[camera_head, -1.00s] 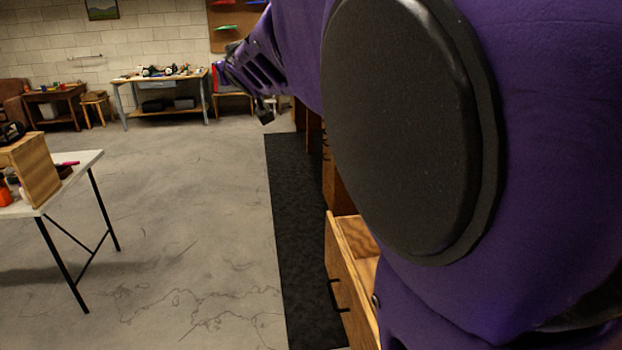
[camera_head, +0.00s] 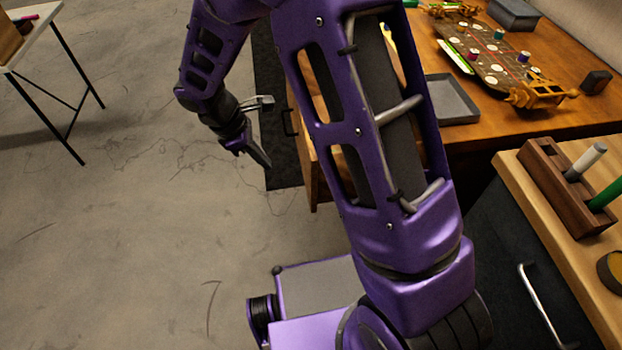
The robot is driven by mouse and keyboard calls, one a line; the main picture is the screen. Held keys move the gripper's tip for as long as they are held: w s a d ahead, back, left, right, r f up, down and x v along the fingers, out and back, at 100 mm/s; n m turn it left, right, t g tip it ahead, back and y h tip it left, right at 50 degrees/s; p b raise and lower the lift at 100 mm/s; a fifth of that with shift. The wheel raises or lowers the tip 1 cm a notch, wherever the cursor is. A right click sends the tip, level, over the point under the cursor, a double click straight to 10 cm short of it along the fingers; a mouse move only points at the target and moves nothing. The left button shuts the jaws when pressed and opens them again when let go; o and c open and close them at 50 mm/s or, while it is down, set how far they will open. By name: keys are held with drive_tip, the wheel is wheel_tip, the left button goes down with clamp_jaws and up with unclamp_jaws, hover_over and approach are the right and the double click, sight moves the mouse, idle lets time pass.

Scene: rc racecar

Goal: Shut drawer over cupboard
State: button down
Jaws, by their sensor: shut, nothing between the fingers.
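A wooden drawer (camera_head: 310,168) sticks out to the left from under the wooden workbench (camera_head: 480,60). Its front has a dark handle (camera_head: 287,122). My purple arm crosses in front of it and hides most of the drawer's inside and the cupboard below. My gripper (camera_head: 264,161) is shut and empty. It points down and to the right, just left of the drawer front in the picture. I cannot tell whether it touches the front.
A grey tray (camera_head: 452,98) and a racecar chassis (camera_head: 490,62) lie on the workbench. A second bench with a pen block (camera_head: 555,185) stands at the right. A white table (camera_head: 35,30) is at the upper left. The concrete floor (camera_head: 120,230) at left is clear.

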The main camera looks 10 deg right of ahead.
drive_tip(key=s, duration=0.1)
drive_tip(key=b, duration=0.2)
hover_over(310, 195)
drive_tip(key=a, duration=0.2)
wheel_tip(310, 195, down, 10)
drive_tip(key=shift+s+a+r, duration=0.15)
drive_tip(key=d+p, duration=0.2)
drive_tip(key=d, duration=2.2)
drive_tip(key=shift+s+d, duration=0.35)
drive_tip(key=shift+s, duration=0.1)
